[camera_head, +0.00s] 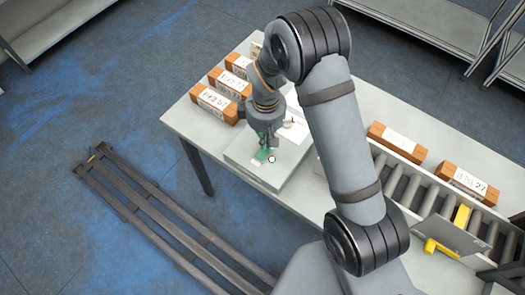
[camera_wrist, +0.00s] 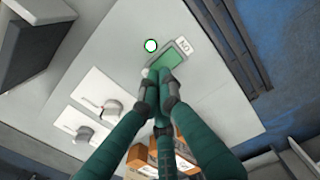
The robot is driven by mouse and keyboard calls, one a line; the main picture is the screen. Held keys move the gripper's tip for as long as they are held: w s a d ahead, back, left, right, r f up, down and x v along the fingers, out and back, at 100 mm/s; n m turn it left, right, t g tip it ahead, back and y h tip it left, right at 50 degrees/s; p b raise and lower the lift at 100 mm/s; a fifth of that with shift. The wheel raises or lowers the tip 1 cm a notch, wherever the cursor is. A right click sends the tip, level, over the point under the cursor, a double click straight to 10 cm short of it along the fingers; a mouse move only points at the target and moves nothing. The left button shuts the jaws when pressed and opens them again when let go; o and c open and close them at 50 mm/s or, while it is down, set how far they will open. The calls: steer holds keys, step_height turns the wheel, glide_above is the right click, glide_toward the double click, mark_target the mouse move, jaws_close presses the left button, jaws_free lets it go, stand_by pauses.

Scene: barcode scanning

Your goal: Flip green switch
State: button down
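A green rectangular piece (camera_wrist: 174,54), which looks like the green switch, sits on a light grey panel (camera_wrist: 130,25) in the wrist view. A white label (camera_wrist: 184,46) lies at its upper right end, and a round white button with a green rim (camera_wrist: 151,46) is beside it. The green piece also shows in the head view (camera_head: 262,155). My gripper (camera_wrist: 162,82) has its dark green fingers drawn together, with the tips at the lower edge of the green piece. I cannot tell if they touch it. Nothing is seen between the fingers.
Two white plates with grey levers (camera_wrist: 82,128) are on the panel. Brown boxes with white labels (camera_head: 214,104) stand at the table's left edge. More boxes (camera_head: 398,141) stand near a roller conveyor (camera_head: 410,190) at right. A yellow scanner-like object (camera_head: 440,248) is near the conveyor.

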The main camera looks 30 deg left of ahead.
steer(key=shift+f+b, duration=1.1)
steer(key=shift+f, duration=0.05)
stand_by(0.4)
steer(key=shift+r, duration=0.1)
steer(key=shift+r+p, duration=2.55)
steer(key=shift+r, duration=0.95)
steer(key=shift+f, duration=0.15)
